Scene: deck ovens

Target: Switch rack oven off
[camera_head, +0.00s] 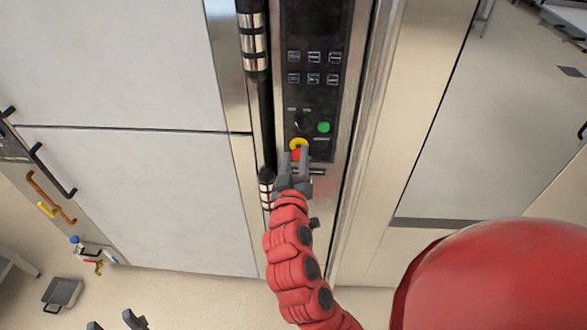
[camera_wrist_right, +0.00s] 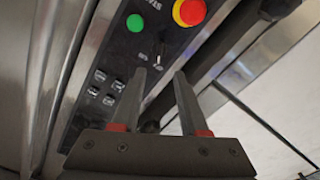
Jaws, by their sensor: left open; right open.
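The rack oven's black control panel (camera_head: 314,75) stands upright in a steel frame. Low on it are a green button (camera_head: 323,127), a small rotary switch (camera_head: 300,122) and a red emergency stop on a yellow ring (camera_head: 299,145). My right gripper (camera_head: 297,158) is open and empty in front of the panel's lower end, overlapping the emergency stop in the head view. In the right wrist view its fingers (camera_wrist_right: 160,74) point at the switch area with small lettering, between the green button (camera_wrist_right: 135,23) and emergency stop (camera_wrist_right: 190,12). I cannot tell any contact. My left gripper (camera_head: 114,322) is open and empty at the bottom edge.
A vertical door handle (camera_head: 254,45) with shiny rings runs just left of the panel. Large pale oven doors (camera_head: 130,200) fill the left. A grey scale-like item (camera_head: 62,293) is low at the left.

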